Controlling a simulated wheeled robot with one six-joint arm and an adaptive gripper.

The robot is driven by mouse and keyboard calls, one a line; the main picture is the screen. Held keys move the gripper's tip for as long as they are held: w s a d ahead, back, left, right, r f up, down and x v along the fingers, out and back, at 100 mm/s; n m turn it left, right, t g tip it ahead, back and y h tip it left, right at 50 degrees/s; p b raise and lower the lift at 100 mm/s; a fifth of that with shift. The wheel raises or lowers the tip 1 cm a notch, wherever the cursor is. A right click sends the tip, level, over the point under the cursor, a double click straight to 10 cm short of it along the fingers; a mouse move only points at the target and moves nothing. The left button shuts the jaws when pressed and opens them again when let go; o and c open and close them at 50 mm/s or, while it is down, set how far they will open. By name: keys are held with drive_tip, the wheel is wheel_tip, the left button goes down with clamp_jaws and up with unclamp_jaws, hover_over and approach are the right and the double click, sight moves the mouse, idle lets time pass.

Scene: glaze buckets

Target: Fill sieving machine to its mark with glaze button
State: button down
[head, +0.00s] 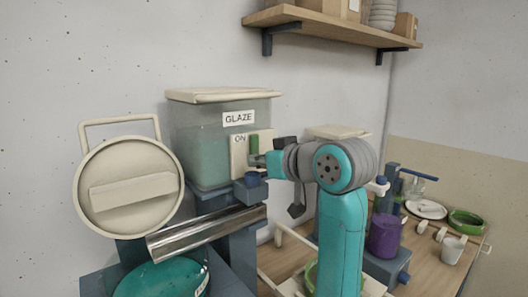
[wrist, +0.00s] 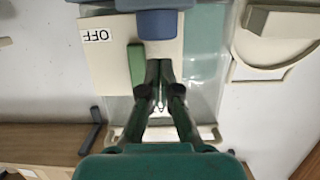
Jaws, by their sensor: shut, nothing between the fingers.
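The glaze tank (head: 195,150) is a clear box of pale green glaze with a cream lid and a GLAZE label. Its cream panel (head: 238,160) carries an ON label and a green button (head: 254,144); the wrist view shows the button (wrist: 136,66) and an OFF label. A blue outlet (head: 254,187) sits below the panel. My gripper (head: 256,160) is shut and empty, its tips (wrist: 159,66) close beside the button; contact is unclear. A teal vessel (head: 150,284), perhaps the sieving machine, stands lower left below a metal chute (head: 205,233). No mark is visible.
A round cream lid (head: 130,160) with a handle stands tilted left of the tank. A wall shelf (head: 330,25) hangs above.

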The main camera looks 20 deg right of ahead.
drive_tip(key=shift+f, duration=0.85)
